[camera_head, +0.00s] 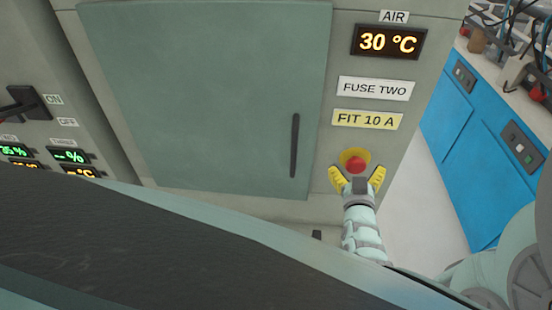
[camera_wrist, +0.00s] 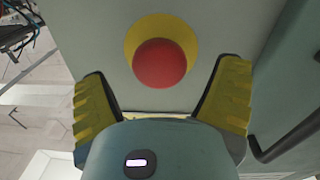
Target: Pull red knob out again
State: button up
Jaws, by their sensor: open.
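The red knob (camera_head: 356,166) is a round mushroom button on a yellow round plate (camera_head: 347,156), low on the right part of the cabinet front. In the wrist view the red knob (camera_wrist: 160,64) stands in front of its yellow plate (camera_wrist: 161,22). My gripper (camera_head: 357,177) is right at the knob, with yellow padded fingers spread to its left and right. In the wrist view my gripper (camera_wrist: 166,95) is open, with a gap between each finger and the knob. Neither finger appears to touch the knob.
Above the knob are a "FIT 10 A" label (camera_head: 367,120), a "FUSE TWO" label (camera_head: 375,89) and a 30 °C display (camera_head: 389,42). A closed cabinet door (camera_head: 220,90) with a dark vertical handle (camera_head: 295,145) is to the left. Blue bench cabinets (camera_head: 480,130) stand at right.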

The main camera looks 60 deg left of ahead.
jog(key=shift+x, duration=1.05)
jog(key=shift+a, duration=0.1)
